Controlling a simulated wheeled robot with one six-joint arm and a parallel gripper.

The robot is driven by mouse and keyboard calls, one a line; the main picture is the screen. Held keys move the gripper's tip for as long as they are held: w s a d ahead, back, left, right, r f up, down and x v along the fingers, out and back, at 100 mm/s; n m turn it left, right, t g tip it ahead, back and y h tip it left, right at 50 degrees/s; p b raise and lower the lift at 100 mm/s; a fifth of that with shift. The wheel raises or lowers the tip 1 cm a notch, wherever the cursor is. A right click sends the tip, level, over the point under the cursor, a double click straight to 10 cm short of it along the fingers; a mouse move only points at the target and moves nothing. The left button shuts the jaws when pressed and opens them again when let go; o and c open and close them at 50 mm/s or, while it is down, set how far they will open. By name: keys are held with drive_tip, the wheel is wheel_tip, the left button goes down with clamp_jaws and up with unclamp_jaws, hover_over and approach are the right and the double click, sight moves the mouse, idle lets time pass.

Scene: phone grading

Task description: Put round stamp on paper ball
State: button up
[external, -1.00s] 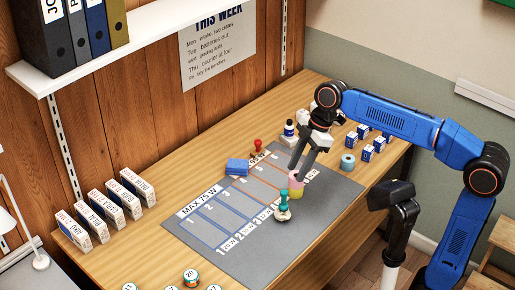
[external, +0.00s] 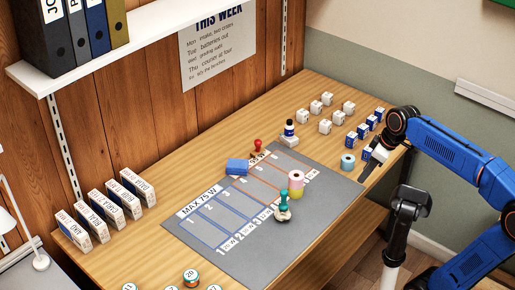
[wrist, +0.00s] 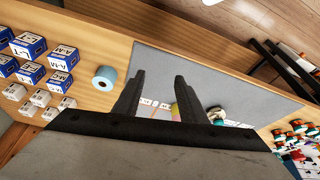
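A teal-handled round stamp (external: 284,199) stands upright on the front part of the grey mat. A pale, lumpy round thing (external: 283,214), which looks like the paper ball, is directly under it and seems to touch it. The stamp also shows small in the wrist view (wrist: 214,112), just right of one finger; the exact contact is not clear there. My gripper (wrist: 159,75) is open with nothing between its fingers. In the external view, my gripper (external: 371,170) is well to the right of the stamp, near the table's right front edge.
A pink roll (external: 296,178) sits on a yellow one beside the stamp. A light-blue roll (external: 348,161) is near my gripper. Blue-and-white and white boxes stand at the back right. A red stamp (external: 257,145) and a blue block (external: 238,166) are farther back. The mat's front left (external: 240,262) is clear.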

drive_tip(key=s+d+f+m+t+h, duration=0.1)
drive_tip(key=s+d+f+m, duration=0.3)
drive_tip(key=d+f, duration=0.3)
drive_tip(key=s+d+f+m+t+h, duration=0.1)
drive_tip(key=s+d+f+m, duration=0.4)
drive_tip(key=d, duration=0.9)
wheel_tip(320, 180, down, 3)
drive_tip(key=shift+m+t+h, duration=0.3)
drive_tip(key=shift+m+h, duration=0.4)
drive_tip(key=shift+m, duration=0.5)
